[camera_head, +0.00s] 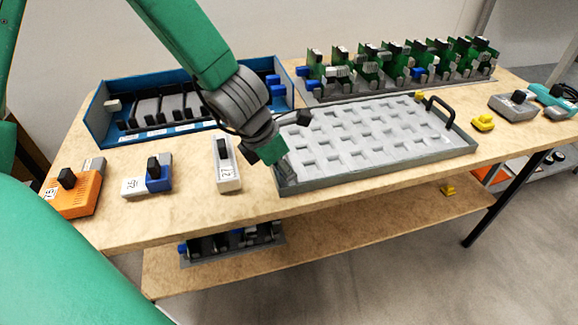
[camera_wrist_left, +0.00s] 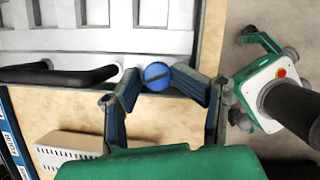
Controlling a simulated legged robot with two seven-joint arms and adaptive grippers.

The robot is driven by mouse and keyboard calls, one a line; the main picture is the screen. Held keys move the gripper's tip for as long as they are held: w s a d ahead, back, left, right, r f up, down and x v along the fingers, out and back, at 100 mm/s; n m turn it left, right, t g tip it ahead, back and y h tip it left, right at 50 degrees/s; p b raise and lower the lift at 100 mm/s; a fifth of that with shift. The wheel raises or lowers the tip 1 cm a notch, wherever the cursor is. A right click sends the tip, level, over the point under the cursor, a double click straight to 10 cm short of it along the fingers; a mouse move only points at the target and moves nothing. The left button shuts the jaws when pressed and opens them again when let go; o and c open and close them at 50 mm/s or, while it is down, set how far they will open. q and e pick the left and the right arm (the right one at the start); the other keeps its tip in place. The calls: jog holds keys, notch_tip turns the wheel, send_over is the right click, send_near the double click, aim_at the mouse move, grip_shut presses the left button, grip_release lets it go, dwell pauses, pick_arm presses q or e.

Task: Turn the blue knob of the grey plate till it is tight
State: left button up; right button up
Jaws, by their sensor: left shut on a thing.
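The grey plate (camera_head: 385,172) is a wide tray with rows of light square recesses, lying on the wooden table; part of it also shows at the top of the left wrist view (camera_wrist_left: 100,40). The blue knob (camera_wrist_left: 157,76) is round with a dark slot across its face and sits at the plate's edge. My left gripper (camera_wrist_left: 160,82) has one fingertip on each side of the knob and is shut on it. In the head view my left gripper (camera_head: 284,170) is at the plate's near left corner and hides the knob. My right gripper is in neither view.
A blue tray (camera_head: 97,125) with dark parts and a rack of green boards (camera_head: 400,62) stand behind. An orange box (camera_head: 80,196), a blue-white box (camera_head: 150,181) and a white box (camera_head: 227,170) stand left of the plate. A black handle (camera_head: 440,104) rises at its right end.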

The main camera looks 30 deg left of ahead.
pick_arm(q)
jog(key=shift+w+a+r, duration=0.1)
jog(key=shift+w+a, duration=0.1)
jog(key=shift+d, duration=0.15)
jog(key=shift+r, duration=0.1)
jog(key=shift+r, duration=0.2)
jog(key=v, duration=1.1)
jog(key=shift+r, duration=0.15)
jog(key=shift+s, duration=0.15)
